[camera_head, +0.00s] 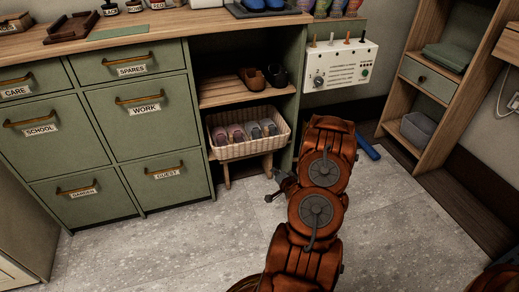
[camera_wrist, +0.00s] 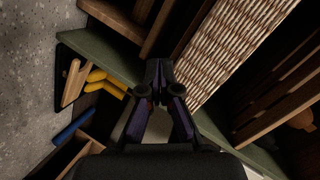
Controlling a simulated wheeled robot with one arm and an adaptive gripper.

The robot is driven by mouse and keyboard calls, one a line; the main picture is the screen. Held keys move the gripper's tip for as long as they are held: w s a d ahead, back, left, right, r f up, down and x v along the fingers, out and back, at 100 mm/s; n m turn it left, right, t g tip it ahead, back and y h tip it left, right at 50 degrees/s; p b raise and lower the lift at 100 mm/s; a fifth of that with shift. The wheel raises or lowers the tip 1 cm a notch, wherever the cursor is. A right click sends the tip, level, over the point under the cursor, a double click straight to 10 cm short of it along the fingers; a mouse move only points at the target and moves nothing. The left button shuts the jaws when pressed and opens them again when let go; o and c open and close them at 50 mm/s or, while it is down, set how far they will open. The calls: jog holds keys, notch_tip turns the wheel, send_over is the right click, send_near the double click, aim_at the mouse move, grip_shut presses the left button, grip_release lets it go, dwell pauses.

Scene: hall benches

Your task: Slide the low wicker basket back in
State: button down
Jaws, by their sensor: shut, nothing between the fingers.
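The low wicker basket (camera_head: 247,150) is pale and woven, and sits in the open bay of the green cabinet. Its front stands out past the cabinet front, above a small wooden stand. It holds pairs of pink and grey shoes (camera_head: 237,133). In the wrist view its woven wall (camera_wrist: 222,45) slants across the upper right. My gripper (camera_head: 274,191) is low, just in front of and below the basket's right end, partly hidden by my arm. In the wrist view my gripper (camera_wrist: 158,68) is shut and empty, beside the wicker wall; I cannot tell whether it touches.
Brown and black shoes (camera_head: 264,77) stand on the wooden shelf (camera_head: 222,94) above the basket. Closed labelled drawers (camera_head: 140,110) are on the left. A blue object (camera_head: 367,146) lies on the floor right of my arm. An open shelf unit (camera_head: 430,90) stands right. Floor in front is clear.

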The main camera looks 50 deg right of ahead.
jog(key=s+a+r+m+t+h, duration=0.2)
jog(key=a+r+m+t, duration=0.1)
jog(key=a+r+m, duration=0.3)
jog(key=b, duration=0.6)
send_near(258, 143)
jog(key=x, duration=0.7)
jog(key=shift+w+f, duration=0.1)
jog(key=shift+f, duration=0.2)
